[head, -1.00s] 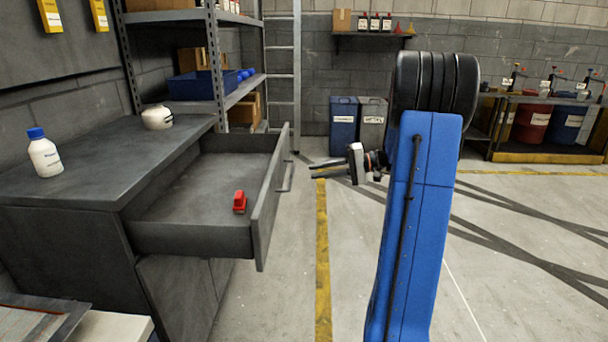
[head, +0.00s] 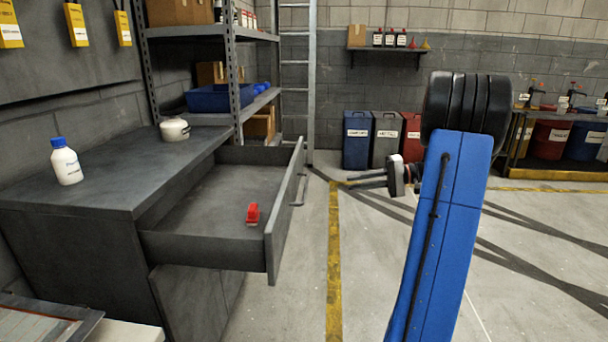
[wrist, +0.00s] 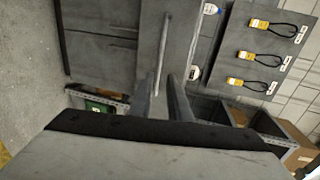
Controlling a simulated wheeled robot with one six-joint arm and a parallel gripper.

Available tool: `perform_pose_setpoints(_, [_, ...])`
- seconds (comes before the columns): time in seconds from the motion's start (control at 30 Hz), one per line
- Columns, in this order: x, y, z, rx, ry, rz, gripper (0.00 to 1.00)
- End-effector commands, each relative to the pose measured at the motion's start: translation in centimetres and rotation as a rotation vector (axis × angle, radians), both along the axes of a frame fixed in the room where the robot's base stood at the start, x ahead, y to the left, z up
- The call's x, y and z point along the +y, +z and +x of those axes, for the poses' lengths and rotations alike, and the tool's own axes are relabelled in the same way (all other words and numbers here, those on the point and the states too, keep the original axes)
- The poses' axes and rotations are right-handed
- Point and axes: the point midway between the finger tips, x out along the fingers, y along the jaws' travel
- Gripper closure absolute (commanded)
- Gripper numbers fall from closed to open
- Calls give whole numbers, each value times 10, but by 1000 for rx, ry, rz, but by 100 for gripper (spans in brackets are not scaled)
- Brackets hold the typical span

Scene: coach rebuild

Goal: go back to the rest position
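My gripper (head: 352,182) points left in the head view, in the air to the right of the open drawer (head: 205,250). Its two fingers stand apart with nothing between them. They also show in the wrist view (wrist: 167,88), with the drawer handle (wrist: 161,55) beyond them. In the head view the handle (head: 300,188) is on the drawer front, clear of the fingers. A small red object (head: 252,214) lies in the drawer near its front.
A white bottle with a blue cap (head: 66,162) and a round white container (head: 174,130) stand on the cabinet top (head: 110,178). Bins (head: 357,140) stand by the back wall. A metal shelf (head: 240,108) is behind the cabinet. The floor around the yellow line (head: 335,260) is clear.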

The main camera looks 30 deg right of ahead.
Motion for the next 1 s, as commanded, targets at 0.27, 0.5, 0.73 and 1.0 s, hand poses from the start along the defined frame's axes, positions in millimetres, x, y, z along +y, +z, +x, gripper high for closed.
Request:
perform_pose_setpoints(0.27, [12, 2, 0, 14, 15, -14, 83])
perform_pose_setpoints(0.5, [99, 4, -12, 139, 117, -137, 83])
perform_pose_setpoints(0.73, [186, -2, -46, 265, 214, -316, 83])
perform_pose_setpoints(1.0, [260, -14, -101, 354, 289, -554, 83])
